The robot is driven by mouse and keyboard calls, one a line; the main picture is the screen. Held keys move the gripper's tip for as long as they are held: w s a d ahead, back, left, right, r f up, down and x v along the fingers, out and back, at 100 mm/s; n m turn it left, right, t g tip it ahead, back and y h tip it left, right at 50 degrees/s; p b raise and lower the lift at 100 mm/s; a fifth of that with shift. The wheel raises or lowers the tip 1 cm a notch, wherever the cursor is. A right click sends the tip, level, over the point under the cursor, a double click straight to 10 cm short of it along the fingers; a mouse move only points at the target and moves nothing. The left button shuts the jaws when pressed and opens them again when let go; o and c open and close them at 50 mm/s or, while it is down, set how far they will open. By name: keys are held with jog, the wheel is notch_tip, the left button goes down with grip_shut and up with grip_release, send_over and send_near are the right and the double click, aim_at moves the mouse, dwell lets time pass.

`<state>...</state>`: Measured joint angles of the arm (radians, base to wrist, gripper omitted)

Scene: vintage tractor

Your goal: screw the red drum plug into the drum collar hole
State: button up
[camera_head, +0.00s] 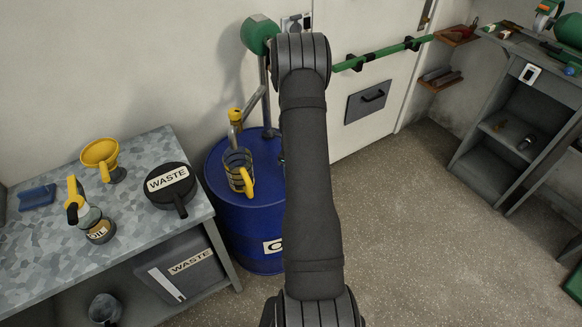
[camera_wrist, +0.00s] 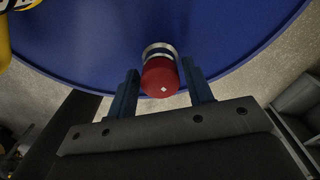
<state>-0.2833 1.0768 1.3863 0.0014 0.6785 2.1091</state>
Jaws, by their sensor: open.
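The red drum plug (camera_wrist: 161,79) shows in the wrist view at the drum's near edge, with a small pale mark on its end. The silver drum collar (camera_wrist: 158,48) shows as a ring directly behind it. The plug lines up with the collar, but I cannot tell how deep it sits; the hole is hidden. My gripper (camera_wrist: 160,68) is open, with one blue finger on each side of the plug and visible gaps between. The blue drum (camera_head: 220,215) stands beside the bench in the head view, where my arm hides the plug, collar and gripper.
A glass jug with a yellow handle (camera_head: 238,170) and a pump pipe (camera_head: 264,95) stand on the drum top. The bench (camera_head: 140,232) on the left holds a waste pan (camera_head: 170,190), yellow funnel (camera_head: 101,155) and oil can (camera_head: 98,228). Floor right of the drum is clear.

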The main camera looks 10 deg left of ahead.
jog(key=shift+n, duration=0.9)
jog(key=shift+n, duration=0.8)
jog(key=c, duration=0.5)
jog(key=shift+m, duration=0.9)
jog(key=shift+c, duration=0.2)
jog(key=shift+m, duration=0.8)
